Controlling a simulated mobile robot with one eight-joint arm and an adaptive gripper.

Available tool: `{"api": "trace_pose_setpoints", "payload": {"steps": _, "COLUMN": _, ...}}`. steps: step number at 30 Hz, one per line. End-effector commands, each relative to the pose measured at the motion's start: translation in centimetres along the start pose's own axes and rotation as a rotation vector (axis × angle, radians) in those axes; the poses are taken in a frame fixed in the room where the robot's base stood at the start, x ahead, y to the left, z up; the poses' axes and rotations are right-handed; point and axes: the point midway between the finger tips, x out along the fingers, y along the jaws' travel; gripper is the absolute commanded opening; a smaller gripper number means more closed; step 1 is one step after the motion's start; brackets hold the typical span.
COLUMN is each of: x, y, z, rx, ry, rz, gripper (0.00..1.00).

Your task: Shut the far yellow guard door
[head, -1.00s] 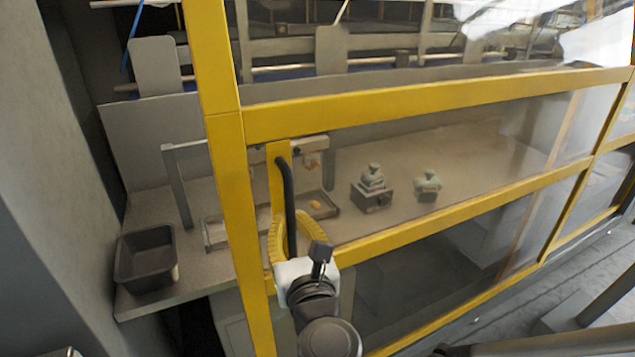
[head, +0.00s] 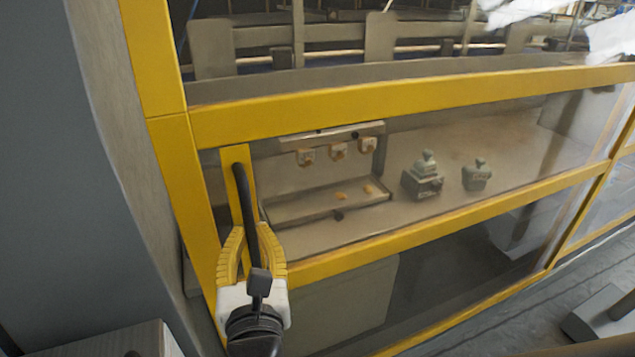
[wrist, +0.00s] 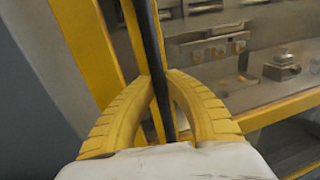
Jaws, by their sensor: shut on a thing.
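The yellow guard door (head: 380,98) has a yellow frame with clear panels and fills most of the head view. Its left upright stands close beside a grey wall; I cannot tell if it is fully flush. A black bar handle (head: 243,190) is mounted on a yellow plate near the door's left edge. My gripper (head: 250,232) is shut on the lower part of this handle. In the wrist view, the yellow ribbed fingers of my gripper (wrist: 158,78) close around the black handle (wrist: 149,35) from both sides. The palm hides the handle's lower end.
Behind the panels are a worktop with a tray and fixture (head: 330,205) and two small grey-green devices (head: 424,178) (head: 477,175). The grey wall (head: 85,150) stands close at left. Grey floor (head: 500,310) shows at lower right.

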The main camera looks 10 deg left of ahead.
Motion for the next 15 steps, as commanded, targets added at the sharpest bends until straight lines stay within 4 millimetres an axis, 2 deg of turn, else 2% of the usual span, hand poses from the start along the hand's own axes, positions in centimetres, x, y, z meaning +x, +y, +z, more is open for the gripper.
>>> {"api": "trace_pose_setpoints", "payload": {"steps": 1, "x": -0.3, "y": 1.5, "z": -0.1, "rx": 0.002, "ry": 0.001, "rz": 0.009, "gripper": 0.00}}
{"api": "trace_pose_setpoints", "payload": {"steps": 6, "x": -0.9, "y": 4.5, "z": -0.1, "rx": 0.002, "ry": 0.001, "rz": 0.007, "gripper": 0.00}}
{"api": "trace_pose_setpoints", "payload": {"steps": 10, "x": -1.2, "y": 5.8, "z": -0.1, "rx": 0.002, "ry": 0.001, "rz": 0.005, "gripper": 0.00}}
{"api": "trace_pose_setpoints", "payload": {"steps": 15, "x": -1.3, "y": 6.5, "z": -0.1, "rx": 0.002, "ry": 0.002, "rz": 0.002, "gripper": 0.00}}
